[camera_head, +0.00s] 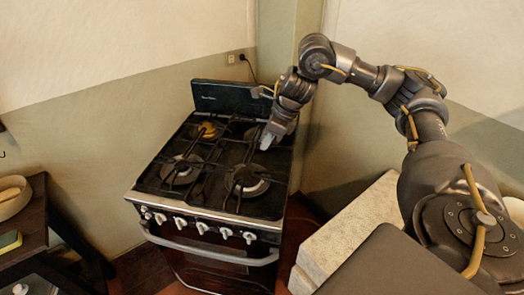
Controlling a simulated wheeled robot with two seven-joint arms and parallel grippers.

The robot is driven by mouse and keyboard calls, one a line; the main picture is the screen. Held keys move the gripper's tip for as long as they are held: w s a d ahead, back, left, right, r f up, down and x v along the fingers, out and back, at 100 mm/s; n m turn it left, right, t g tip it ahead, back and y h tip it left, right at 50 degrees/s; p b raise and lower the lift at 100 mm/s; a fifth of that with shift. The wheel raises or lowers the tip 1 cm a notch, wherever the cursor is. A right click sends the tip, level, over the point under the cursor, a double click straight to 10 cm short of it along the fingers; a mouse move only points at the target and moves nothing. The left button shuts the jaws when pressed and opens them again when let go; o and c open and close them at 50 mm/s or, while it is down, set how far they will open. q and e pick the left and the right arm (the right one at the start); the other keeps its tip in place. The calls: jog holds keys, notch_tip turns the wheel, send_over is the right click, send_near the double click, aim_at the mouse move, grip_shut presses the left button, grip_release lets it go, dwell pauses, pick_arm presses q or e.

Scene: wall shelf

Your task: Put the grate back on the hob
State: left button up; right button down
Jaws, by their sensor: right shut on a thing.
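My right gripper (267,140) reaches down over the right side of the hob (271,207) and is shut on a dark grate (240,189). The grate's bars show over the front right burner, at or close to the hob surface. I cannot tell whether it is fully seated, as the gripper and the dark colour hide its back part. On the left half, dark grate bars (187,150) show over the burners. My left gripper is not in view.
The stove has a raised back panel (228,98), front knobs (202,227) and an oven handle (215,252). A dark side table (35,215) with a round bowl (12,195) stands at the left. A pale block-like surface (345,235) is at the right of the stove.

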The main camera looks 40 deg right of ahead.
jog(key=w+d+f, duration=0.2)
jog(key=w, duration=0.1)
jog(key=w+d+f+p, duration=0.1)
jog(key=w+d+f, duration=0.1)
jog(key=f, duration=0.1)
jog(key=w+d+f, duration=0.2)
jog(key=w+f, duration=0.1)
jog(key=shift+w+d, duration=0.3)
jog(key=shift+w+d+f+p, duration=0.1)
jog(key=shift+f+p, duration=0.1)
jog(key=shift+p, duration=0.15)
notch_tip(320, 180, down, 3)
jog(key=shift+r+p, duration=0.1)
jog(key=shift+p, duration=0.8)
jog(key=shift+w+f, duration=0.1)
jog(key=shift+f, duration=0.15)
